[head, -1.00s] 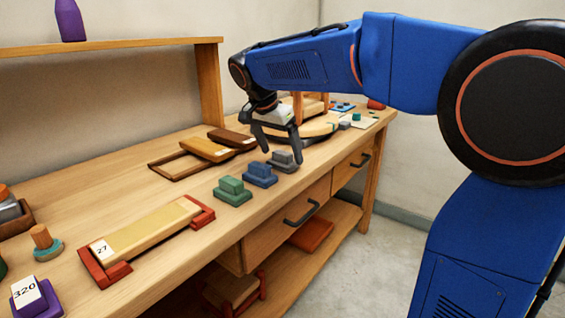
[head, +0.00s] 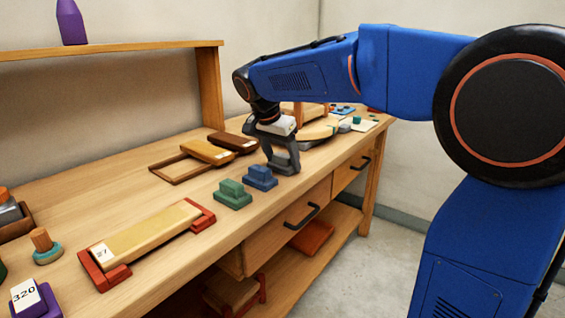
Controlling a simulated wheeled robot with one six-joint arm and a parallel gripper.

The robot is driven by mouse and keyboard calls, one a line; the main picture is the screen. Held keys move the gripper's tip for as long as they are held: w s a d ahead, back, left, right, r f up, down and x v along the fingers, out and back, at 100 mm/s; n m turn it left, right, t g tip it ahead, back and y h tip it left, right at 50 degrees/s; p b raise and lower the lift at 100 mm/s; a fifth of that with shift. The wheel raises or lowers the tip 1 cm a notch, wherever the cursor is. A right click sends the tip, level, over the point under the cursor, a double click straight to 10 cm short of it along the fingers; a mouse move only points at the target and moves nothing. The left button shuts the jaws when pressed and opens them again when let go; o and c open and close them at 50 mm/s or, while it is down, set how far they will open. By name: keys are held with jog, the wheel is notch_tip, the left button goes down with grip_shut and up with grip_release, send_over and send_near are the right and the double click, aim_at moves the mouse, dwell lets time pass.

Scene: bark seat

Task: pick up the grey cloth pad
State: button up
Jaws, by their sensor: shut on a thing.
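The grey cloth pad (head: 286,166) is a small stepped grey block near the front edge of the workbench, at the right end of a row of similar pads. My gripper (head: 281,158) points down over it and is shut on its raised upper part. The fingers hide part of the pad. It looks to be at bench level; I cannot tell whether it touches the wood.
A blue pad (head: 260,177) sits close on the left, with a green pad (head: 232,194) beyond it. Wooden frames and brown blocks (head: 208,152) lie behind. A long tan block in a red holder (head: 206,214) lies at front left.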

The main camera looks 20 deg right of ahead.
aim_at(282, 155)
notch_tip(282, 155, up, 10)
jog(key=shift+f, duration=0.1)
dwell(0.4)
jog(key=shift+o, duration=0.7)
